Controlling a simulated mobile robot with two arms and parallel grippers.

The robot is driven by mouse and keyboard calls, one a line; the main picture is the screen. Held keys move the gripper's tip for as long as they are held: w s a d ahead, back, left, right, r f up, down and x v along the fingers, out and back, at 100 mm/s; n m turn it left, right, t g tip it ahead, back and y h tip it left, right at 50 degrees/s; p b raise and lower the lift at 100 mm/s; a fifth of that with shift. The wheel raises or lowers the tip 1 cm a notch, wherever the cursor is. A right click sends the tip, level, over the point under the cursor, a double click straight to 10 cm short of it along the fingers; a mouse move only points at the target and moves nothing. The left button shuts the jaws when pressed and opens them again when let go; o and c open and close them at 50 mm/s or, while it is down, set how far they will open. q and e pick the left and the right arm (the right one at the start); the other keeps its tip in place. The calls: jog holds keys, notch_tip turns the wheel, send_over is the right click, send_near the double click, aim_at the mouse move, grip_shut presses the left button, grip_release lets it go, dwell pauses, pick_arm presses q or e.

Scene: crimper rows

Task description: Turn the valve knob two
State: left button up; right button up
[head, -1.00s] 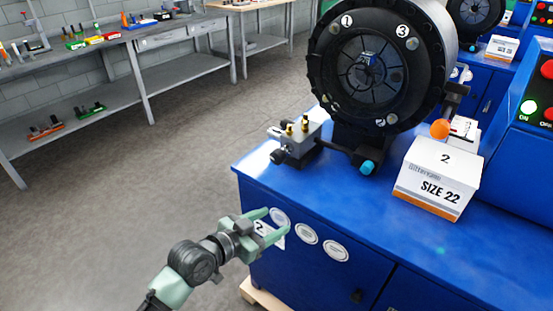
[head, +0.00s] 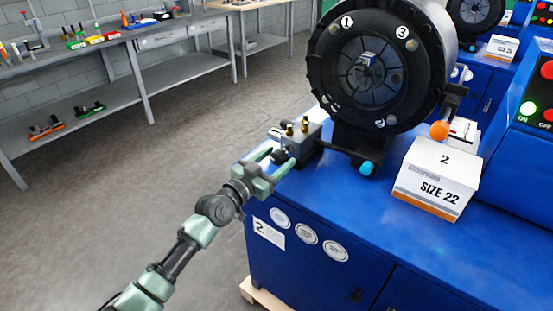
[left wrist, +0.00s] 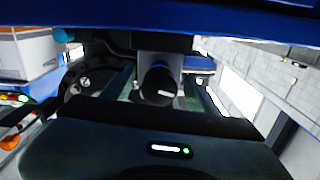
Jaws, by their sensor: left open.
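The valve is a small grey block (head: 303,140) with brass fittings on the front left corner of the blue machine base labelled 2. Its black knob faces my left gripper and is mostly hidden by it in the head view. In the left wrist view the dark round knob (left wrist: 158,86) with a white mark shows near the middle. My left gripper (head: 281,157) is open, with its green fingers on either side of the knob. I cannot tell whether the fingers touch it. My right gripper is not in view.
The round black crimper head (head: 375,65) stands behind the valve. A lever with a blue end (head: 367,168), an orange ball (head: 439,130) and a white SIZE 22 box (head: 437,178) are to the right. The floor at left is clear before the grey workbench (head: 160,42).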

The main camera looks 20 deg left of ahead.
pick_arm(q)
grip_shut()
jog(key=n, duration=0.5)
dwell(0.4)
grip_release()
jog(key=v, duration=0.7)
jog(key=shift+s, duration=0.4)
jog(key=shift+a, duration=0.1)
